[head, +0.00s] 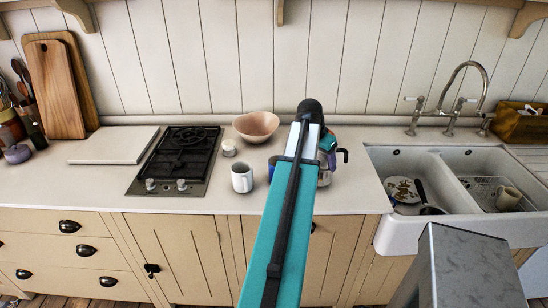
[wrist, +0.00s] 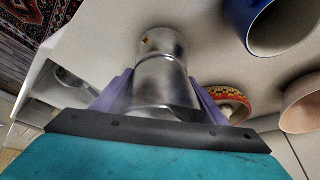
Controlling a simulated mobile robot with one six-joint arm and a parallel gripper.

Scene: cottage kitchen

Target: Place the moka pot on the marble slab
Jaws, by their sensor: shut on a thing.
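The moka pot (wrist: 165,85) is silver metal and stands between the purple fingers of my gripper (wrist: 162,90), which is shut on it in the wrist view. In the head view the moka pot (head: 324,174) is partly hidden behind my teal arm, with its black handle to the right. I cannot tell whether its base touches the counter. The marble slab (head: 108,146) is a pale flat rectangle at the left of the counter, with a bare top, far left of my gripper. The slab is not seen in the wrist view.
A black hob (head: 178,150) lies between the slab and the pot. A white mug (head: 242,178), a small white jar (head: 229,148) and a pinkish bowl (head: 256,125) stand left of my arm. Wooden boards (head: 54,92) lean behind the slab. A double sink (head: 412,170) is at the right.

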